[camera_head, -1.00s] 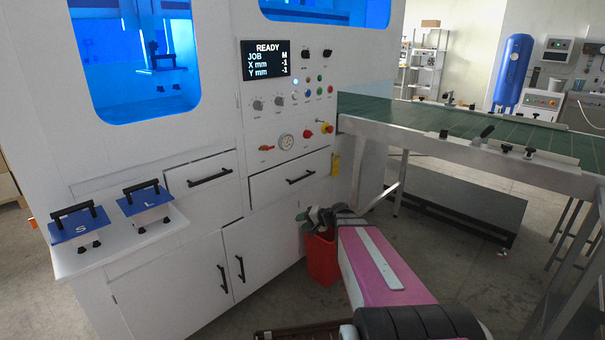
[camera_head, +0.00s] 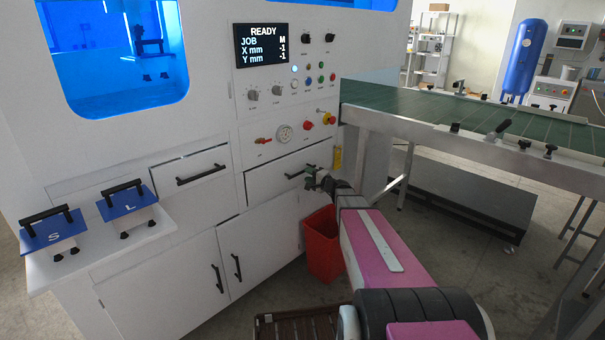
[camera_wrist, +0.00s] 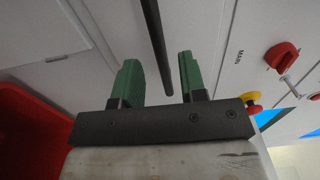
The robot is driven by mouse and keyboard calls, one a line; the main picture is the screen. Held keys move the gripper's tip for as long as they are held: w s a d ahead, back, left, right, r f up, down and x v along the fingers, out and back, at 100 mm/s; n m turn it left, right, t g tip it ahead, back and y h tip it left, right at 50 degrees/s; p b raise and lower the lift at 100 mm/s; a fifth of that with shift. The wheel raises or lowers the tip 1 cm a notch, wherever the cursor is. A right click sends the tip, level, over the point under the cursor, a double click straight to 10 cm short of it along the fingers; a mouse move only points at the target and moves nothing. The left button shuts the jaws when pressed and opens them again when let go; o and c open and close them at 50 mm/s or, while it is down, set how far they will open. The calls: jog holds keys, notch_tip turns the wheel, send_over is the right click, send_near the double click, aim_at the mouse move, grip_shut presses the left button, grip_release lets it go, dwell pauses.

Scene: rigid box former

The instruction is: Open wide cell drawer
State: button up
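Two white drawers sit side by side in the machine front, both closed. The right drawer (camera_head: 262,186) is under the control panel and has a black bar handle (camera_head: 293,175). The left drawer (camera_head: 165,178) has a similar handle (camera_head: 203,174). No label tells me which is the wide cell drawer. My gripper (camera_head: 312,176) is at the right end of the right drawer's handle and partly covers it. In the wrist view my gripper (camera_wrist: 158,62) is open, with green fingers on either side of the black handle bar (camera_wrist: 154,38). Gaps show between bar and fingers.
A red bin (camera_head: 322,245) stands on the floor below my forearm. Two cupboard doors (camera_head: 258,245) are under the drawers. A shelf (camera_head: 160,235) with blue S and L plates juts out at left. A green conveyor table (camera_head: 440,115) stands at right.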

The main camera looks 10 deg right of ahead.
aim_at(302, 172)
jog(key=shift+x, duration=2.25)
grip_shut()
